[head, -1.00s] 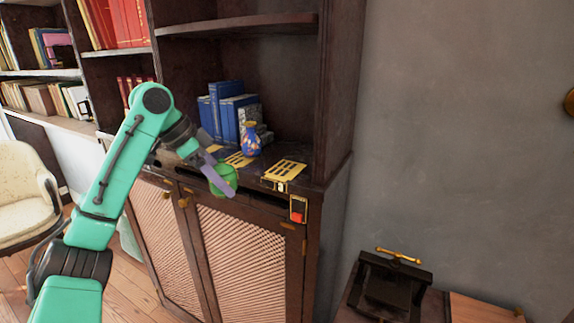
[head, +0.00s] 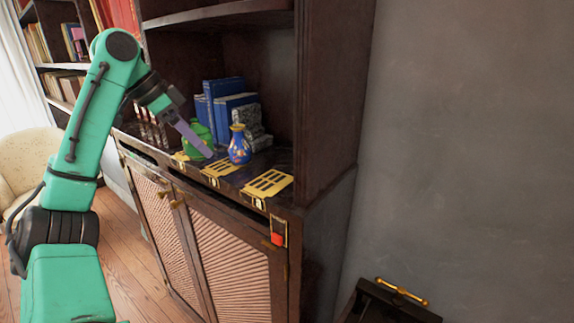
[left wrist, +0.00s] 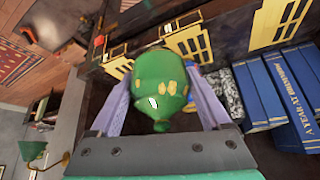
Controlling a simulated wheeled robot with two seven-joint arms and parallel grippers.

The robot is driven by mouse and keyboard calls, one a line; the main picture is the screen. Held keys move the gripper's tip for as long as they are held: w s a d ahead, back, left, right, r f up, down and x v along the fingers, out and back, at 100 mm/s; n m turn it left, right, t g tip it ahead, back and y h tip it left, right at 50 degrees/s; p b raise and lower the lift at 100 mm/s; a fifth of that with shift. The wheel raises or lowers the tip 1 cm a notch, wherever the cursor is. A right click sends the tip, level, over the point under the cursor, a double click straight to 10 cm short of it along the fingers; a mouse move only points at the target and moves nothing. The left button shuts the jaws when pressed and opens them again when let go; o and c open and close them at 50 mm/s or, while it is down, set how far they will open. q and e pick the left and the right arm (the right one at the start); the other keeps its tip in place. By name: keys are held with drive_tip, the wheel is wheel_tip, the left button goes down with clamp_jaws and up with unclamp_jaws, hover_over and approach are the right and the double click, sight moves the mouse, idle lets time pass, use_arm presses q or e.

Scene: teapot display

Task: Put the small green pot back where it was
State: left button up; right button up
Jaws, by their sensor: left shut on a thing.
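The small green pot (head: 199,133) is in my left gripper (head: 206,150), over the cabinet's counter near the left yellow slotted plate (head: 180,157). In the left wrist view the green pot (left wrist: 158,82), with yellow marks, sits between the two lilac fingers of the left gripper (left wrist: 160,88), which is shut on it. I cannot tell whether the pot's base touches the counter. A blue patterned vase (head: 240,147) stands just right of the pot, behind the middle yellow plate (head: 222,170). My right gripper is not in view.
Blue books (head: 231,103) and a grey patterned block (head: 250,125) stand behind the vase. A right yellow plate (head: 267,184) lies near the counter's front corner, with a red-tagged latch (head: 278,238) below. The shelf's upright side (head: 325,100) bounds the right.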

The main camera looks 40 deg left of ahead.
use_arm(q)
drive_tip(key=w+d+p, duration=0.2)
drive_tip(key=w+d, duration=0.1)
drive_tip(key=w, duration=0.1)
drive_tip(key=w+d+f+p, duration=0.1)
drive_tip(key=w+d, duration=0.3)
drive_tip(key=w+d+f+p, duration=0.1)
drive_tip(key=w+d+p, duration=0.1)
drive_tip(key=w+d, duration=0.1)
drive_tip(key=shift+w+d+f+p, duration=0.1)
drive_tip(key=shift+w+f+p, duration=0.05)
drive_tip(key=shift+w, duration=0.25)
drive_tip(key=shift+w+d+f+p, duration=0.1)
drive_tip(key=shift+w+p, duration=0.05)
drive_tip(key=shift+w, duration=0.25)
drive_tip(key=shift+a+f, duration=0.1)
drive_tip(key=shift+f, duration=0.3)
wheel_tip(320, 180, down, 3)
drive_tip(key=shift+w+f, duration=0.1)
drive_tip(key=shift+d+f, duration=0.2)
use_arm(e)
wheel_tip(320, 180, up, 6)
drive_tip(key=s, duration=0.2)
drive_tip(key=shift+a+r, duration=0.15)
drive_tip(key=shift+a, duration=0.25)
use_arm(q)
drive_tip(key=o, duration=1.4)
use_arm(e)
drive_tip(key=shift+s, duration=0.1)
